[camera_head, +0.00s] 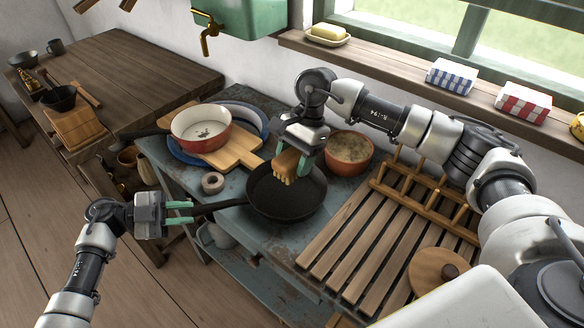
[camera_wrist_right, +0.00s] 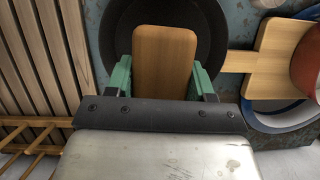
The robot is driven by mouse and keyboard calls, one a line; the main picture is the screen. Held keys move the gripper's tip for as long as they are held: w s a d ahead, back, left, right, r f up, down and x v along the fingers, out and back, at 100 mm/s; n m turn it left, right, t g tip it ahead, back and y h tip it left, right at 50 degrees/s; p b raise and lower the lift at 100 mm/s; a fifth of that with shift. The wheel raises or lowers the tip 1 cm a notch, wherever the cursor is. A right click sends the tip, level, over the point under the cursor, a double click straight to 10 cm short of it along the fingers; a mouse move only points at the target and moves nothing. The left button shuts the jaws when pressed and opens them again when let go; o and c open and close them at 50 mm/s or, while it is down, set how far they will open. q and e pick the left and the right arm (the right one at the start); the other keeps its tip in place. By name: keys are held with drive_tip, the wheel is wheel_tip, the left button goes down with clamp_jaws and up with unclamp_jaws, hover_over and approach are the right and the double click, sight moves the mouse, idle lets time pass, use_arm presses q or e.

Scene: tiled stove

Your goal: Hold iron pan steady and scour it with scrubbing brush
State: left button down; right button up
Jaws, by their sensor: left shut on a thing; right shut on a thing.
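The black iron pan (camera_head: 288,203) sits on the worn blue table, its handle (camera_head: 222,205) pointing left. My left gripper (camera_head: 181,212) is shut on the pan's handle near its end. My right gripper (camera_head: 300,158) is over the pan and shut on the wooden scrubbing brush (camera_head: 286,164), bristles down. The brush is over the pan's inside; I cannot tell whether the bristles touch it. In the right wrist view the brush's wooden back (camera_wrist_right: 165,60) lies between the green fingers, with the dark pan (camera_wrist_right: 118,30) behind it.
A red and white pot (camera_head: 201,130) on a wooden board (camera_head: 238,150) stands behind the pan. A terracotta bowl (camera_head: 348,150) is at the back right. A slatted wooden rack (camera_head: 365,240) lies right of the pan. A tape-like ring (camera_head: 213,182) lies near the handle.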

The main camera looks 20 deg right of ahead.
use_arm(q)
drive_tip(key=c, duration=0.9)
unclamp_jaws()
drive_tip(key=shift+c, duration=0.2)
drive_tip(key=v, duration=1.2)
